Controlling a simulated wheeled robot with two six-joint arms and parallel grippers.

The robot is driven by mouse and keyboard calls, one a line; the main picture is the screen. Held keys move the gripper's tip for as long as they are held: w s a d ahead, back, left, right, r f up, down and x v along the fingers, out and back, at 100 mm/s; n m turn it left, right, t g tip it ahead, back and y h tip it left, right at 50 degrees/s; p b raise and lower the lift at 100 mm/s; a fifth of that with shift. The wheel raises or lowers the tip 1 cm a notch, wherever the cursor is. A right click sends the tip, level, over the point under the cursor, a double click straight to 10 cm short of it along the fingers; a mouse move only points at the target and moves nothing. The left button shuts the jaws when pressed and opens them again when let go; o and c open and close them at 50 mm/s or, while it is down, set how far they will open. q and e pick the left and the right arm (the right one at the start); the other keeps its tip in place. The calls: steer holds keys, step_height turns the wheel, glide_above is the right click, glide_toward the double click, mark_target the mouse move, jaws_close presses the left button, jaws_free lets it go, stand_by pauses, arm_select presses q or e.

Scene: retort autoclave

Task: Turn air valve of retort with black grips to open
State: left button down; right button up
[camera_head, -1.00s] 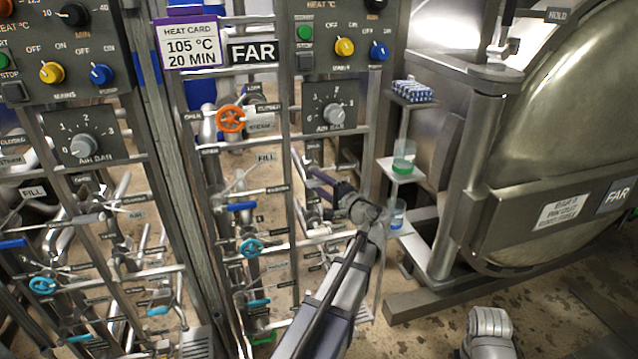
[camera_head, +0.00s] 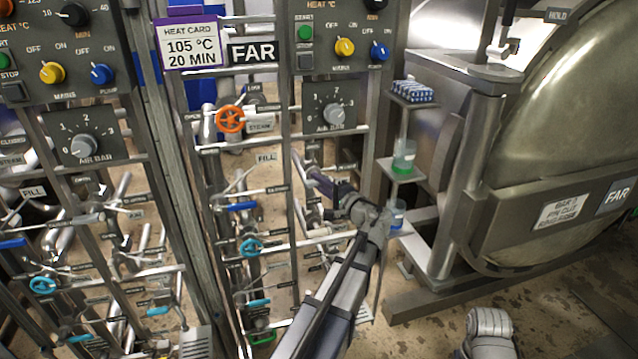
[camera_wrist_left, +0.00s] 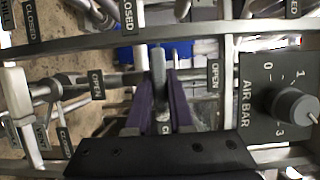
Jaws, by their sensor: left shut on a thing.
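My left gripper (camera_head: 318,182) reaches up and left into the pipework below the right-hand AIR BAR dial (camera_head: 334,114). In the left wrist view its purple fingers (camera_wrist_left: 160,105) are shut on a grey valve lever (camera_wrist_left: 158,70), which lies between them and points away from me. OPEN labels stand on both sides of it, and a CLOSED label is at the top. A label behind the fingers is mostly covered. In the head view the lever is hidden by the gripper. My right gripper is not in view.
The FAR retort (camera_head: 560,130) stands at right. Shelves (camera_head: 405,172) with a green-bottomed beaker (camera_head: 403,157) are close to my left wrist. An orange handwheel (camera_head: 230,119), a blue handwheel (camera_head: 250,248) and pipes crowd the frame left of the gripper. A second panel (camera_head: 85,140) stands further left.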

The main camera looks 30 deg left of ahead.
arm_select(q)
steer(key=n+p, duration=0.1)
steer(key=n+h+p, duration=0.1)
steer(key=n+p, duration=0.1)
steer(key=shift+r+h, duration=0.2)
steer(key=shift+h, duration=0.1)
steer(key=n+h+p, duration=0.2)
steer(key=n+p, duration=0.1)
steer(key=n, duration=0.1)
steer(key=shift+s+f, duration=0.1)
steer(key=n+t+h+p, duration=0.1)
steer(key=n, duration=0.2)
steer(key=shift+f+n+t+h+p, duration=0.1)
steer(key=shift+n+t+h+p, duration=0.2)
steer(key=shift+t+h+p, duration=0.1)
steer(key=shift+n+t+h+p, duration=0.3)
steer(key=shift+n+t+h, duration=0.4)
steer(key=shift+n, duration=0.7)
steer(key=c, duration=0.8)
jaws_free()
